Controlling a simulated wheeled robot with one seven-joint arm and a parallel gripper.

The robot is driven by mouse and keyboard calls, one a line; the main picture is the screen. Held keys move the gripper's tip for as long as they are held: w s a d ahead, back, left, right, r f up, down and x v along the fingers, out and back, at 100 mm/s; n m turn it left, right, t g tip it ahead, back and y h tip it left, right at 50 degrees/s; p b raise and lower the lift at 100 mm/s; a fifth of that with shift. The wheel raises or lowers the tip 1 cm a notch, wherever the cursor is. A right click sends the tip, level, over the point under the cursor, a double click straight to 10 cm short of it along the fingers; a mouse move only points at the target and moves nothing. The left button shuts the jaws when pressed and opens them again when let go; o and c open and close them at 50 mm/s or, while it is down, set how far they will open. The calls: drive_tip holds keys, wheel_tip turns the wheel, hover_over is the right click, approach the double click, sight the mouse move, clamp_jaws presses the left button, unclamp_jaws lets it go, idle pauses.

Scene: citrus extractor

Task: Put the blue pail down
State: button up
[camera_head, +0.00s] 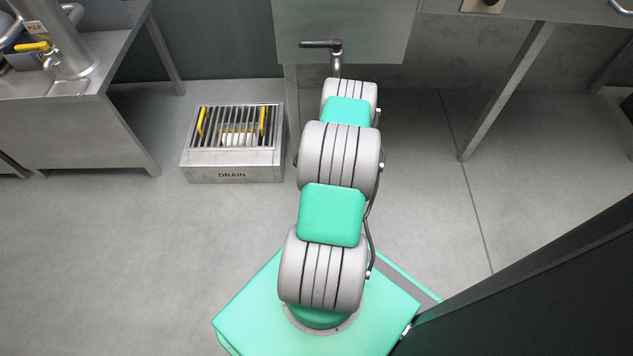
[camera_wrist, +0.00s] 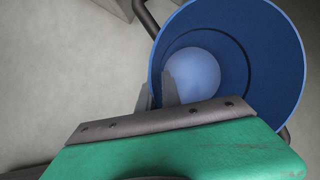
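The blue pail (camera_wrist: 262,62) fills the upper right of the wrist view. I look down into its open mouth and see a paler round bottom, with no separate object visible inside. My gripper (camera_wrist: 157,92) is at the pail's near left rim, with a dark finger inside the wall and a paler one outside it, so it appears shut on the rim. The fingertips are partly hidden. Dark bar pieces show beside the rim at upper left and lower right. Neither the pail nor my gripper shows in the head view, where my arm reaches toward a steel panel.
A low steel box marked DRAIN (camera_head: 232,176), with a slatted top and yellow handles, stands on the floor left of my arm. A steel bench (camera_head: 75,130) is at far left. A steel panel (camera_head: 345,35) with a lever tap is ahead. Open floor lies at left.

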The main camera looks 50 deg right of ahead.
drive_tip(key=shift+o, duration=1.4)
drive_tip(key=shift+r, duration=0.1)
drive_tip(key=shift+r+p, duration=0.35)
drive_tip(key=shift+r, duration=0.05)
drive_tip(key=p+v, duration=0.5)
drive_tip(key=v, duration=0.7)
drive_tip(key=w+a+r+n, duration=0.5)
drive_tip(key=w+r+n, duration=0.35)
drive_tip(key=r, duration=0.25)
drive_tip(key=w+a+r+n+g+y, duration=0.1)
drive_tip(key=w+a+r+n, duration=0.2)
drive_tip(key=a+r+n, duration=1)
drive_tip(key=s+a+r+n+g, duration=0.1)
drive_tip(key=s+a+r+n, duration=1)
drive_tip(key=a+r+n, duration=0.2)
drive_tip(key=a+n, duration=0.2)
drive_tip(key=shift+s+a+r, duration=0.2)
drive_tip(key=shift+a+r, duration=0.1)
drive_tip(key=shift+a, duration=0.05)
